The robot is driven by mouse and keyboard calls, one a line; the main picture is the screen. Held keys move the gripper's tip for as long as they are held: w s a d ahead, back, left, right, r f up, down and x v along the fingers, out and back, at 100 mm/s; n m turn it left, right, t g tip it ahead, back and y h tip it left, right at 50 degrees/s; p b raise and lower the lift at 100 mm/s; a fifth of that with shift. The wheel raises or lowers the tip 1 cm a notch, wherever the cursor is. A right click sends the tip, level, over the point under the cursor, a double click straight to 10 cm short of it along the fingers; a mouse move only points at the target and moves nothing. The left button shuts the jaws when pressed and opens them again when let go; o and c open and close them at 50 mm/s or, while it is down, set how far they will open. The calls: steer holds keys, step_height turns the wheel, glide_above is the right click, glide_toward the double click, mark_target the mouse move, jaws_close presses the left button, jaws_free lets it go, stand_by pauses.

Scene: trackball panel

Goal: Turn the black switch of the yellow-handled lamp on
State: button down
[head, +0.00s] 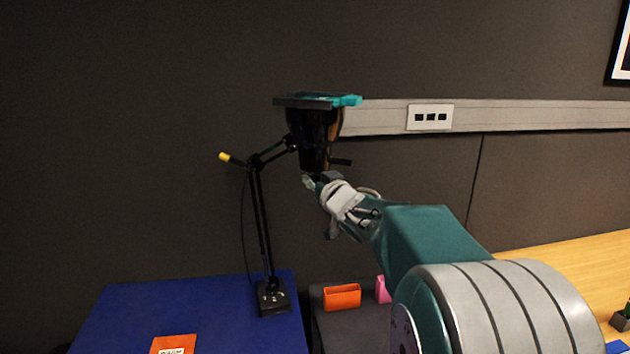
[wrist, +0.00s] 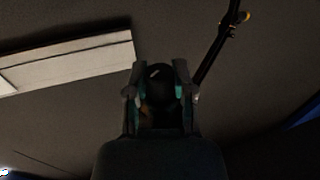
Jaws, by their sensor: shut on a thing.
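The black lamp (head: 262,220) stands at the left, its yellow handle tip (head: 225,157) sticking out to the left. Its dark head (head: 318,135) points upward, wide end on top and narrow end below. My gripper (head: 313,181) is at the narrow lower end of the head. In the wrist view my gripper (wrist: 160,92) is shut on a dark rounded part (wrist: 160,80) with a small pale mark, seemingly the black switch. The fingers and shadow hide much of it.
A flat dark and teal object (head: 318,100) lies across the top of the lamp head. The lamp base (head: 271,297) is on a blue table (head: 215,310). An orange holder (head: 342,297) is lower down. A wall rail with sockets (head: 430,117) runs behind.

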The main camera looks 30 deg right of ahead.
steer(key=shift+a+m+g+h, duration=0.1)
steer(key=shift+m+g+h, duration=0.5)
steer(key=shift+m+h, duration=1.2)
steer(key=shift+a+m+g+h, duration=0.1)
steer(key=shift+m+g+h, duration=0.75)
steer(key=shift+h, duration=1.65)
steer(key=shift+w+m+g+h, duration=0.1)
steer(key=shift+m+g+h, duration=2.85)
steer(key=shift+m+h, duration=0.25)
steer(key=shift+d, duration=0.1)
steer(key=shift+c, duration=2.3)
jaws_free()
steer(key=v, duration=1.2)
steer(key=shift+w+f, duration=0.1)
steer(key=shift+w, duration=0.1)
